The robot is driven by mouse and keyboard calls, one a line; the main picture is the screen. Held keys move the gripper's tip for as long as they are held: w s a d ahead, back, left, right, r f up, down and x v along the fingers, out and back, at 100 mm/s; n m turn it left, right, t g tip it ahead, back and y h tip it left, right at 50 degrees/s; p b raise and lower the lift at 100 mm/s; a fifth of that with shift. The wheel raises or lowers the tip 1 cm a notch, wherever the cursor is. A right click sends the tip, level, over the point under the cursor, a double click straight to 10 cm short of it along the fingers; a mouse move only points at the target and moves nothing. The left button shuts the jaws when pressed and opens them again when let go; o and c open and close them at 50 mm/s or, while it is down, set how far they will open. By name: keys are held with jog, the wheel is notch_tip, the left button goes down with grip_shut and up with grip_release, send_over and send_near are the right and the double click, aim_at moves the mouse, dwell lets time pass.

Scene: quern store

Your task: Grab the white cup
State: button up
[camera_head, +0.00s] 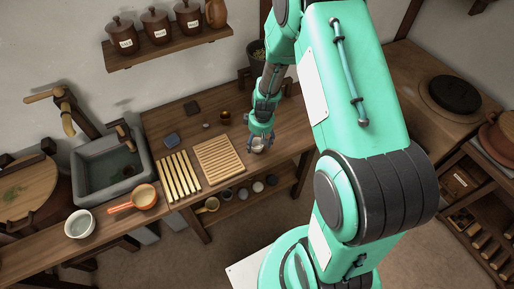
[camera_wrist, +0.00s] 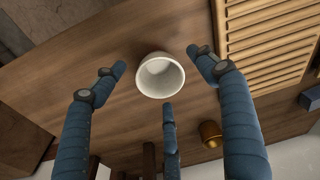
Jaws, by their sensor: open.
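The white cup (camera_wrist: 160,76) stands on the wooden table in the wrist view, its open mouth facing the camera. My gripper (camera_wrist: 163,78) has its blue fingers spread around the cup, with visible gaps between the fingertips and the cup. In the head view my gripper (camera_head: 261,139) hangs over the front right part of the table. The cup (camera_head: 258,149) shows there just below the fingers, partly hidden by them.
A slatted wooden rack (camera_head: 219,160) lies left of the cup, with a second slatted piece (camera_head: 179,176) beyond it. A small brown cup (camera_head: 225,117) stands behind. The table's front edge (camera_wrist: 60,60) is close by. A stone sink (camera_head: 111,168) is further left.

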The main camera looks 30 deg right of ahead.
aim_at(257, 146)
jog(key=shift+w+f, duration=0.15)
jog(key=shift+f, duration=0.95)
jog(key=c, duration=1.3)
